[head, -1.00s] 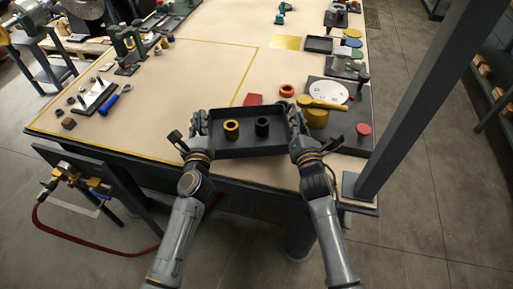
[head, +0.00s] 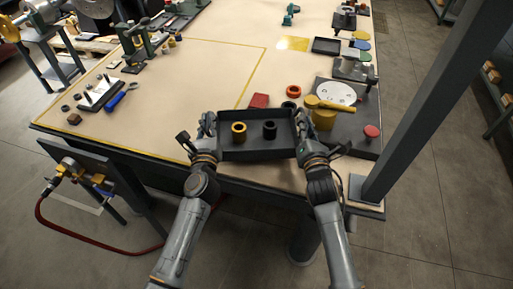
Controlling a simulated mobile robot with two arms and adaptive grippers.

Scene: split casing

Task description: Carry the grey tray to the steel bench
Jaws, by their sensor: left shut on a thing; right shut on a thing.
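The grey tray (head: 257,153) is a dark rectangular tray in the head view, held level over the near edge of a beige-topped workbench. A yellow ring-shaped part (head: 239,133) and a black ring-shaped part (head: 270,131) stand in it. My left gripper (head: 208,127) is shut on the tray's left end. My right gripper (head: 303,127) is shut on its right end. The fingertips are partly hidden by the tray walls and hands. I cannot tell which surface is the steel bench.
A grey post (head: 430,100) stands at the right. A red hose (head: 100,245) hangs lower left. Open floor lies right.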

